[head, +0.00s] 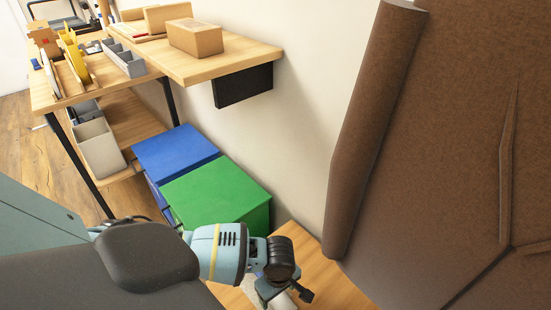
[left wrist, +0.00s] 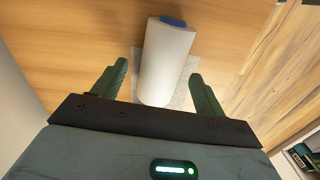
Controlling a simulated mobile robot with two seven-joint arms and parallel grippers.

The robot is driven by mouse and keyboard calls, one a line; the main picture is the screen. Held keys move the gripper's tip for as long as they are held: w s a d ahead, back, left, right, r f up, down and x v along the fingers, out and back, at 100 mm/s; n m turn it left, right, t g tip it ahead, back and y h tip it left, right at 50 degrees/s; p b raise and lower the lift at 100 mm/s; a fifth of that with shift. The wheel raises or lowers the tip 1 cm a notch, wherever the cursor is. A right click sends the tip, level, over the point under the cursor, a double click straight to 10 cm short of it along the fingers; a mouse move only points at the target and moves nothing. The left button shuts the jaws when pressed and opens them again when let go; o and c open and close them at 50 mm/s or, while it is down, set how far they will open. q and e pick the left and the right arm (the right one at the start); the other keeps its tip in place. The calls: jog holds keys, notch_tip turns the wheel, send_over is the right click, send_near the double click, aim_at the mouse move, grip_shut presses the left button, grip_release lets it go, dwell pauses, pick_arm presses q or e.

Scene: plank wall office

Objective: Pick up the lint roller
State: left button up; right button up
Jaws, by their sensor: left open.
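The lint roller (left wrist: 167,58) is a white cylinder with a blue end. In the left wrist view it lies on a light wooden surface, partly over a pale grey patch (left wrist: 184,94). My left gripper (left wrist: 158,72) is open, with one finger on each side of the roller and visible gaps between. Nothing is held. In the head view my left gripper (head: 284,292) points down over the wooden surface (head: 325,283), and a pale piece below it is mostly hidden. My right gripper is not in view.
Green (head: 215,190) and blue (head: 174,150) boxes stand just beyond my left arm. A brown padded panel (head: 450,150) rises close on the right. A desk (head: 190,68) with cardboard boxes and organisers is at the upper left.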

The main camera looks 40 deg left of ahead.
pick_arm(q)
jog(key=shift+f, duration=0.8)
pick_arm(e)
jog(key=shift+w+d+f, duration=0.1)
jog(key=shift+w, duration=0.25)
pick_arm(q)
jog(key=c, duration=1.1)
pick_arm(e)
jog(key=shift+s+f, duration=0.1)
